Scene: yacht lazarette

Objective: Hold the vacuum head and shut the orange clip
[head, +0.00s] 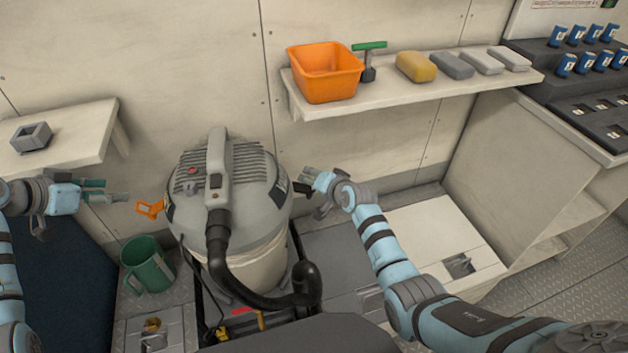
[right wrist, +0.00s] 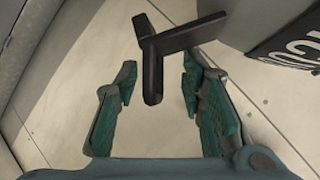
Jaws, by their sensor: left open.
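The vacuum head (head: 247,190) is a grey dome with a top handle, seated on the pale drum (head: 265,262) in the head view. The orange clip (head: 150,208) sticks outward from its left side and looks unlatched. My left gripper (head: 122,197) is open and empty, just left of the clip and apart from it. My right gripper (head: 306,182) is at the head's right side. In the right wrist view it (right wrist: 160,75) is open, with a dark T-shaped handle (right wrist: 178,40) ahead of and partly between its fingertips. I cannot tell whether they touch.
A black hose (head: 245,280) curls in front of the drum. A green mug (head: 147,264) stands on the floor at left. A shelf (head: 400,97) behind holds an orange bin (head: 325,72) and several blocks.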

